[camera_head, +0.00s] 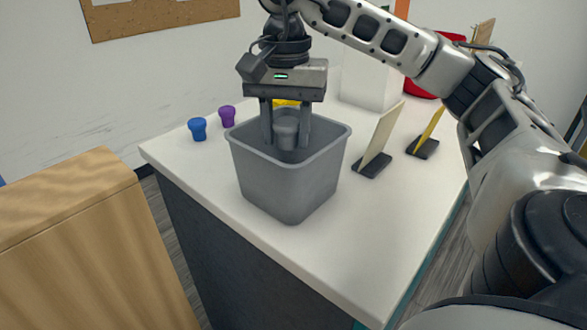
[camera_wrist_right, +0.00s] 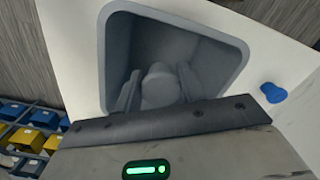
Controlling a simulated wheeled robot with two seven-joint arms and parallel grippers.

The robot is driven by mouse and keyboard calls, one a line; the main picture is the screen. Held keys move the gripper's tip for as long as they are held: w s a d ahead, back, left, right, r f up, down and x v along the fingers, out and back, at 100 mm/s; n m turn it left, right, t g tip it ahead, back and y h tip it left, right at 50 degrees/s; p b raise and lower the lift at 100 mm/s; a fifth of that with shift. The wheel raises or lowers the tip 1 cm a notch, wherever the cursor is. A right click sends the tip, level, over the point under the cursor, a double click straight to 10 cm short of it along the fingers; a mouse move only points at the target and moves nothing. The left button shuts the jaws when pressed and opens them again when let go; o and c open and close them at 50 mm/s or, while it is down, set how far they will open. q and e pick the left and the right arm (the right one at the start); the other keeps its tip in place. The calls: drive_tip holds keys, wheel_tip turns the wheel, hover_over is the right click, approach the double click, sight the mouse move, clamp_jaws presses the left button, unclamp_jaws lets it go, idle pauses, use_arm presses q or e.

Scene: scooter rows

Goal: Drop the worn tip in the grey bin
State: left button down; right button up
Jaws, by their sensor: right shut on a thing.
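The grey bin (camera_head: 285,190) stands on the white counter, open at the top. My right gripper (camera_head: 286,138) points down over the bin and is shut on a grey worn tip (camera_head: 287,131). The tip is between the two fingers, at about the height of the bin's rim. In the right wrist view the tip (camera_wrist_right: 160,85) shows between the fingers, with the bin (camera_wrist_right: 237,60) around it. Whether the tip touches the bin's floor is hidden, but it appears held above it. My left gripper is not in view.
A blue tip (camera_head: 197,129) and a purple tip (camera_head: 227,116) stand on the white counter (camera_head: 330,250) left of the bin. A cream card (camera_head: 378,137) and a yellow card (camera_head: 429,130) stand in dark holders to its right.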

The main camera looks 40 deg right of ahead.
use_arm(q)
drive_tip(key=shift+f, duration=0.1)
use_arm(e)
drive_tip(key=o, duration=1.4)
use_arm(q)
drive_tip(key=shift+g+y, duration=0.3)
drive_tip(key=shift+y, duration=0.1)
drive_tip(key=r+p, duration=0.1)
drive_tip(key=p, duration=0.2)
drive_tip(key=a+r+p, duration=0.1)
drive_tip(key=p, duration=0.2)
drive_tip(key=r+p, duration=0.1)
drive_tip(key=p, duration=0.2)
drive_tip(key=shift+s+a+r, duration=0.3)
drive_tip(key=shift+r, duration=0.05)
use_arm(e)
wheel_tip(320, 180, up, 16)
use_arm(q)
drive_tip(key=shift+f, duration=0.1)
